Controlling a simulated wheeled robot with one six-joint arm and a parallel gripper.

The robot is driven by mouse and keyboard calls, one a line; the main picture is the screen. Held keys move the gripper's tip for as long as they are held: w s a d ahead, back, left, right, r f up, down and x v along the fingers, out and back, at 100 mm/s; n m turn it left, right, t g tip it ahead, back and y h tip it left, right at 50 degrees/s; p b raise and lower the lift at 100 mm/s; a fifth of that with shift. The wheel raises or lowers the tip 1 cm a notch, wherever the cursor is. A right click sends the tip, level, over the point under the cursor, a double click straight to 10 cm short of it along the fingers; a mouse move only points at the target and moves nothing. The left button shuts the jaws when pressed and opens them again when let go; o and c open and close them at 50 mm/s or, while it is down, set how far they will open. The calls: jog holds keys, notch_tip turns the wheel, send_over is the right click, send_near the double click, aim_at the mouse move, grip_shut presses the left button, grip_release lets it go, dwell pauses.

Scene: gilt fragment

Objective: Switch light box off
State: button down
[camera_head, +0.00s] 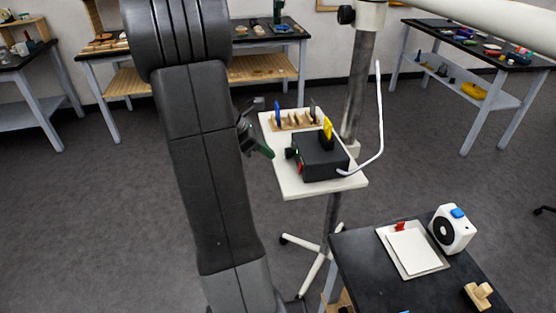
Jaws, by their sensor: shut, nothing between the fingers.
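A black box (321,160), which looks like the light box, sits on a small white stand tray (287,187). A yellow tab (327,129) stands up from its top. A small red part (299,167), perhaps its switch, and a dark round knob (291,153) are on its left side. A white curved tube (381,115) rises from its right side. I cannot tell whether the box is lit. My gripper (267,152) is left of the box, at the tray's left edge, with a dark green tip toward the knob. It is shut and empty, apparently apart from the box.
A wooden rack (295,121) with blue and dark tabs stands behind the box on the tray. A metal pole (359,85) rises behind it. A black table (365,263) at front right holds a white pad (413,250) and a white device (451,230). Grey floor is open at left.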

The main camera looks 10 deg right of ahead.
aim_at(300, 168)
jog(key=shift+v, duration=2.05)
jog(key=shift+w, duration=0.1)
jog(key=f+b, duration=0.1)
jog(key=b, duration=0.4)
jog(key=shift+a+f+y, duration=0.15)
jog(key=shift+f+y, duration=0.15)
jog(key=shift+y, duration=0.1)
jog(key=shift+r, duration=0.15)
jog(key=x, duration=0.4)
jog(key=d+r+x, duration=0.1)
jog(key=x, duration=0.7)
jog(key=shift+d, duration=0.95)
